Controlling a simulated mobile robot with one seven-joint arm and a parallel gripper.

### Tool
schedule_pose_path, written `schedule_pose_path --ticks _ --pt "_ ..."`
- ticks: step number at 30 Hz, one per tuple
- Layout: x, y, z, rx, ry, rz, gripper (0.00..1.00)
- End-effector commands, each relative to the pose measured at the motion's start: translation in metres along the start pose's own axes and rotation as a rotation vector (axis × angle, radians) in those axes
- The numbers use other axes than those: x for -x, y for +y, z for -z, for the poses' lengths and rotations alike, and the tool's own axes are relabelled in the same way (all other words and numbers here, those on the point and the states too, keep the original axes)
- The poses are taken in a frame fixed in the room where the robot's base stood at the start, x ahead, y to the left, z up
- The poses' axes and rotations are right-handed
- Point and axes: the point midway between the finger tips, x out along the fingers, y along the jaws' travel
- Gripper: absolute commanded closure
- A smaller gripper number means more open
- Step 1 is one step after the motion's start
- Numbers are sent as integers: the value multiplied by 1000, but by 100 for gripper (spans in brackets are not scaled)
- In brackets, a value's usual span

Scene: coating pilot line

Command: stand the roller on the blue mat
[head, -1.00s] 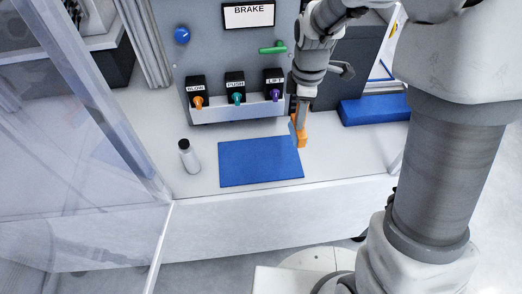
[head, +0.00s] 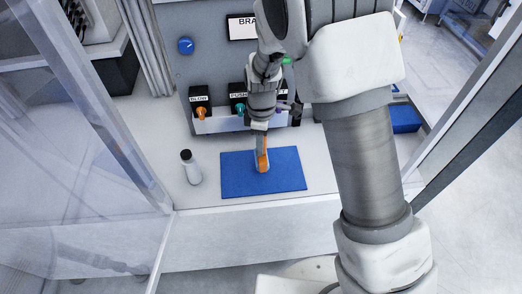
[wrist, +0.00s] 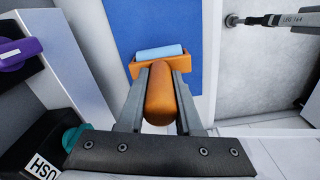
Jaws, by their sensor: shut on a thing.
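The roller (head: 263,163) has an orange handle (wrist: 160,97), an orange frame and a light blue cylinder (wrist: 162,52). My gripper (head: 262,152) points down over the middle of the blue mat (head: 290,178). In the wrist view my gripper (wrist: 160,70) is shut on the orange handle, one finger on each side. The frame and cylinder show beyond the fingertips, with the blue mat (wrist: 187,95) behind them. I cannot tell whether the roller touches the mat. My fingers hide part of the roller in the head view.
A pale bottle with a dark cap (head: 191,169) stands left of the mat. A panel with several knobs, including an orange one (head: 201,113), rises behind. A blue block (head: 405,118) lies at the right. A clear panel (head: 75,130) stands at the left.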

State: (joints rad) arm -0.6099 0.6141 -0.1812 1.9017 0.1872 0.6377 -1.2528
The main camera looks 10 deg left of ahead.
Motion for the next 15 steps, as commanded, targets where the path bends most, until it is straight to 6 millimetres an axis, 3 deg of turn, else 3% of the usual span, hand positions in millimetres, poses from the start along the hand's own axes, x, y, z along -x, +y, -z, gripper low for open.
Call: schedule_pose_path --ticks 9,15 --pt "-38 0 -1 0 -1 1 100" --pt "-38 0 0 0 1 -1 100"
